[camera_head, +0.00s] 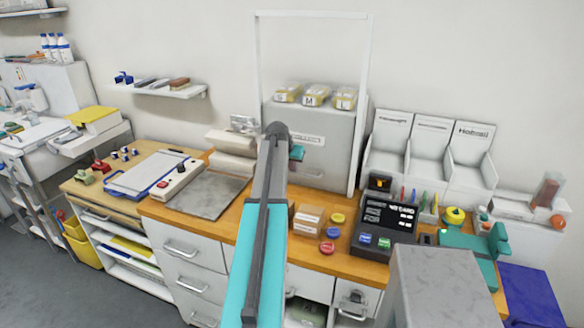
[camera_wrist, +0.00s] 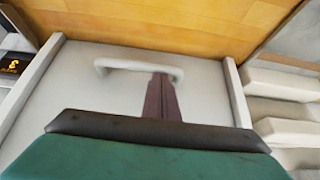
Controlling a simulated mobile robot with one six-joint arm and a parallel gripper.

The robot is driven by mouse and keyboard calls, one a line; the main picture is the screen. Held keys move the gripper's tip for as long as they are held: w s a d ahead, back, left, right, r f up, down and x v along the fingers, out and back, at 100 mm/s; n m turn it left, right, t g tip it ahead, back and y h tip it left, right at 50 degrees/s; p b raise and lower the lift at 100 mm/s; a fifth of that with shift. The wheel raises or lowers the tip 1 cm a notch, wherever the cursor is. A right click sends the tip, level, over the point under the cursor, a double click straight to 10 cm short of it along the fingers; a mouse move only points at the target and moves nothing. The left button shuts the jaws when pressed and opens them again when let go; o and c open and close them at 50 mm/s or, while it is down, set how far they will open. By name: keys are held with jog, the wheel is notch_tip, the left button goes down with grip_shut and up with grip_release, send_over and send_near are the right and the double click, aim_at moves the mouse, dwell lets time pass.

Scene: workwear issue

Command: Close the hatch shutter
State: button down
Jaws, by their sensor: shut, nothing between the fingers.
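The hatch shutter (camera_head: 335,140) is a pale grey panel between the two uprights of a white frame (camera_head: 366,80). It fills the lower part of the frame, and the upper part is empty. In the wrist view the shutter (camera_wrist: 100,92) has a white bar handle (camera_wrist: 112,65) near the wooden counter. Its edge lies at or close to the counter; I cannot tell if there is a gap. My gripper (camera_head: 297,153) is in front of the shutter, partly hidden by my arm. Its dark fingers (camera_wrist: 162,97) are shut and empty, overlapping the handle in view; contact is unclear.
Yellow-and-white boxes (camera_head: 315,95) marked with sizes stand at the shutter's top. White bins (camera_head: 428,145) and a dark card terminal (camera_head: 385,225) stand to the right. A small carton (camera_head: 308,219) sits in front.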

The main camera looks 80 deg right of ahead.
jog(key=shift+d+r+p, duration=0.2)
jog(key=shift+r+p, duration=0.2)
jog(key=shift+r, duration=0.5)
jog(key=shift+d+r+p, duration=0.15)
jog(key=shift+r+p, duration=0.25)
jog(key=shift+r, duration=0.85)
jog(key=s+b+v, duration=0.1)
jog(key=b+v, duration=0.2)
jog(key=v, duration=0.6)
jog(key=shift+w+a+r, duration=0.15)
jog(key=shift+w+r, duration=0.15)
jog(key=shift+w, duration=0.2)
